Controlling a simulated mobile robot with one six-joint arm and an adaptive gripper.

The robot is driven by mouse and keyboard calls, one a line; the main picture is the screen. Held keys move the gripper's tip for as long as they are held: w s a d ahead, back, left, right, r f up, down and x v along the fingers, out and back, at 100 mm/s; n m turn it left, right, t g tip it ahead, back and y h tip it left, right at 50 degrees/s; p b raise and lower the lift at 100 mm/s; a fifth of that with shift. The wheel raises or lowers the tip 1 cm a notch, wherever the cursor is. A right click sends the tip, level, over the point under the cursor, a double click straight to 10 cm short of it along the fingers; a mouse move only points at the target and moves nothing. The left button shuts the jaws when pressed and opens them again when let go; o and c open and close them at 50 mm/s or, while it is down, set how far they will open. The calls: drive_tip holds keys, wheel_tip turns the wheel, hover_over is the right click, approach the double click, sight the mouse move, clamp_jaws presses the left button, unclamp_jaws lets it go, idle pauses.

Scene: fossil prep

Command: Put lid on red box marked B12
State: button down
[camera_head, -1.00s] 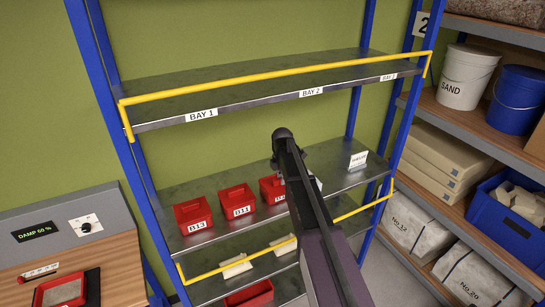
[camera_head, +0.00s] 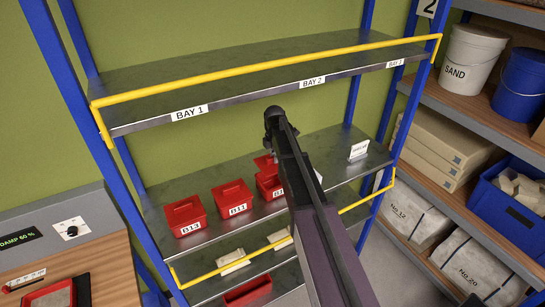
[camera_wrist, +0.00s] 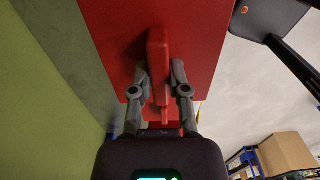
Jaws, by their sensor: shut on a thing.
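In the wrist view my gripper (camera_wrist: 160,82) is shut on the upright handle of a flat red lid (camera_wrist: 200,35). In the head view my arm hides the gripper. A red piece (camera_head: 264,161), seemingly this lid, shows beside my arm, above or behind a red box (camera_head: 267,186). That box's label starts with "B1"; my arm covers the rest. I cannot read B12 anywhere.
A yellow rail (camera_head: 270,74) edges the upper shelf (camera_head: 230,75) close above. The lower shelf holds pale pieces (camera_head: 233,263) and a red container (camera_head: 248,292). Blue posts (camera_head: 84,160) flank the rack.

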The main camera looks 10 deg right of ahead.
sight(274, 168)
drive_tip(key=shift+w, duration=0.1)
drive_tip(key=shift+f, duration=0.2)
wheel_tip(274, 168, down, 6)
drive_tip(key=b, duration=0.5)
drive_tip(key=shift+r+b, duration=0.25)
drive_tip(key=shift+b, duration=0.15)
drive_tip(key=shift+f, duration=0.2)
idle(0.7)
drive_tip(key=shift+f+b, duration=0.35)
drive_tip(key=shift+b, duration=0.2)
drive_tip(key=shift+f, duration=0.15)
drive_tip(key=c, duration=0.5)
unclamp_jaws()
drive_tip(key=shift+c, duration=0.2)
